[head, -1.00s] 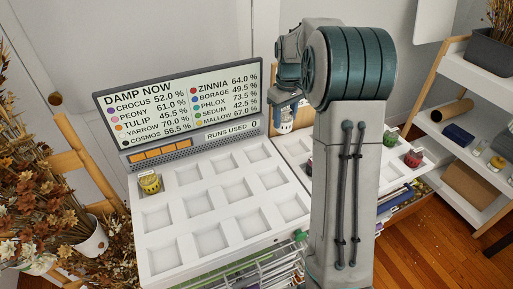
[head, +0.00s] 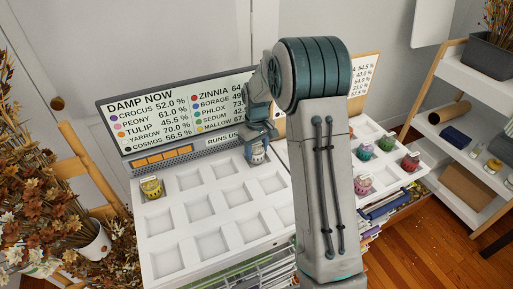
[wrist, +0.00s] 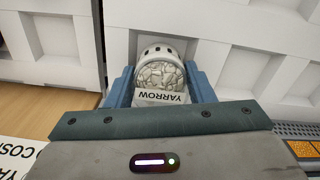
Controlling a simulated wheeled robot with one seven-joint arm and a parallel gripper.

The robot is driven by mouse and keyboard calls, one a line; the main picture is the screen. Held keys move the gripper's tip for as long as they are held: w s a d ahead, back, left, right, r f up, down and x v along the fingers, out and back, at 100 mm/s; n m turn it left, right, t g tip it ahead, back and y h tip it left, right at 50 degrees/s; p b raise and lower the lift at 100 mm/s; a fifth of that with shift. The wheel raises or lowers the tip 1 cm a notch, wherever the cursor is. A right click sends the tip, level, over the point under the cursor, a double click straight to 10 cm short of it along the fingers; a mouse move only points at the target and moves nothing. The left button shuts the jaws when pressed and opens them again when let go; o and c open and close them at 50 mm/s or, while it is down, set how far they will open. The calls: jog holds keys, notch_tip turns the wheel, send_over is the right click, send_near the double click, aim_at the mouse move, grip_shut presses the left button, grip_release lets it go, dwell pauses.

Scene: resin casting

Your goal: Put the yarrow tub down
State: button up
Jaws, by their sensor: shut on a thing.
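The yarrow tub (wrist: 160,68) shows in the wrist view with its "YARROW" label upside down and a pale, cracked-looking top. It sits between the two blue fingers of my gripper (wrist: 160,88), which is shut on it. In the head view the tub (head: 257,154) appears small and pale below my gripper (head: 258,143). It is at the back right recess of the white left tray (head: 162,250). I cannot tell whether it touches the tray.
A yellow tub (head: 151,187) stands in the tray's back left corner. The "DAMP NOW" board (head: 180,112) stands close behind the tray. The left tray's other visible recesses look empty.

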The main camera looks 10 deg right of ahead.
aim_at(257, 145)
jog(key=shift+f, duration=0.15)
jog(key=o, duration=1)
notch_tip(257, 145, up, 12)
jog(key=b, duration=0.1)
jog(key=s+r+m, duration=0.1)
jog(key=s+r, duration=0.3)
jog(key=s, duration=0.3)
jog(key=s+m+t, duration=0.1)
jog(key=s, duration=0.6)
jog(key=s+f+m+t, duration=0.1)
jog(key=s, duration=0.6)
jog(key=s+m+t, duration=0.1)
jog(key=s, duration=0.7)
jog(key=shift+a+f+m, duration=0.1)
jog(key=shift+f+m, duration=0.05)
jog(key=shift+m, duration=0.25)
